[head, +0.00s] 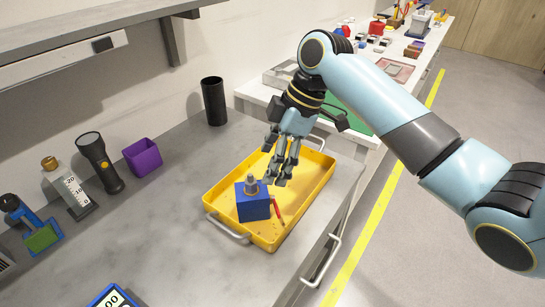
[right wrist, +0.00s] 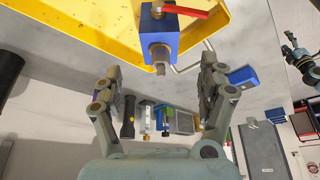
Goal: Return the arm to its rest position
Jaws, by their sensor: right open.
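My right arm (head: 400,125) reaches in from the right. Its gripper (head: 277,176) hangs over the yellow tray (head: 218,193), just behind and right of a blue block (head: 252,208). The block sits in the tray with a metal cylindrical piece (head: 251,184) on top and a red handle (head: 277,209) at its right side. In the right wrist view my gripper (right wrist: 160,78) has its fingers spread, with nothing between them. The blue block (right wrist: 160,33) shows beyond the fingertips, apart from them. My left gripper is not in view.
A black cylinder (head: 214,101), purple bin (head: 143,157), flashlight (head: 99,162) and a scale-marked device (head: 67,189) stand on the grey bench. A grey shelf (head: 75,38) overhangs at upper left. A white table (head: 262,97) with more items adjoins behind. The bench's middle is clear.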

